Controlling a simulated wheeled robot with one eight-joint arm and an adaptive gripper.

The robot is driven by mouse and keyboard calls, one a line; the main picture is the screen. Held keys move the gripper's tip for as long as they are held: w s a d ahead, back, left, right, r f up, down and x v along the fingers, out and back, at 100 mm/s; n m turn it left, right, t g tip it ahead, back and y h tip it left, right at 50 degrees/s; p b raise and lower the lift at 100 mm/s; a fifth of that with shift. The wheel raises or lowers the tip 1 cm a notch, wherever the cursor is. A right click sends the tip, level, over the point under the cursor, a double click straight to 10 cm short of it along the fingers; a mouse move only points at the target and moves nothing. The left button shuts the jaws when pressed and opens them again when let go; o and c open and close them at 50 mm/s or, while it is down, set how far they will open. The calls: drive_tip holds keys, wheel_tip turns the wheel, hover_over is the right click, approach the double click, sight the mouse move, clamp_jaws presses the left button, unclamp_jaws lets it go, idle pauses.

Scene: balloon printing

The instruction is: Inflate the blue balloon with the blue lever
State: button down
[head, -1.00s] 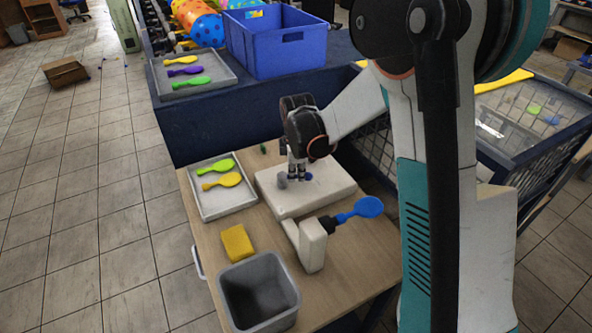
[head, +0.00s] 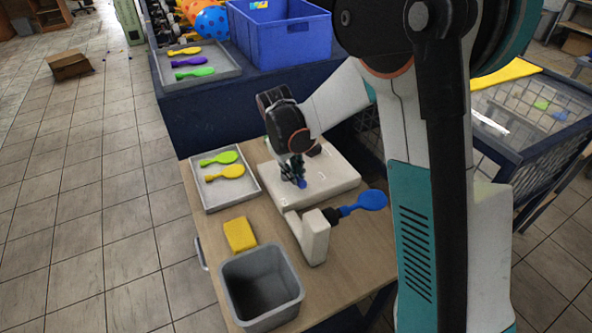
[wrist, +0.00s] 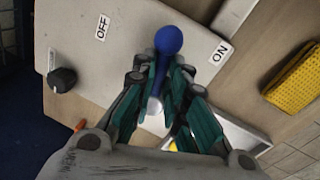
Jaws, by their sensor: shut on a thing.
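The blue balloon (head: 372,200), flat and paddle-shaped, sits on the black nozzle of a white inflator (head: 315,240). The blue lever ends in a round blue knob (head: 302,184) over the white control box (head: 335,178). In the wrist view, the knob (wrist: 168,40) stands between the OFF label (wrist: 101,27) and the ON label (wrist: 220,53).
A tray (head: 212,204) with a green and a yellow balloon lies left of the control box. A yellow sponge (head: 240,234) and a grey bin (head: 262,285) stand at the front. A dark dial (wrist: 62,80) is on the box. A blue crate (head: 280,35) stands behind.

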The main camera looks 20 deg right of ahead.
drive_tip(key=shift+s+a+m, duration=0.1)
drive_tip(key=shift+a+m, duration=0.35)
drive_tip(key=shift+m, duration=0.75)
drive_tip(key=c, duration=1.6)
unclamp_jaws()
drive_tip(key=shift+a, duration=0.1)
wheel_tip(320, 180, up, 12)
drive_tip(key=a, duration=0.2)
drive_tip(key=shift+s+a, duration=0.15)
drive_tip(key=shift+s, duration=0.1)
drive_tip(key=shift+f, duration=0.15)
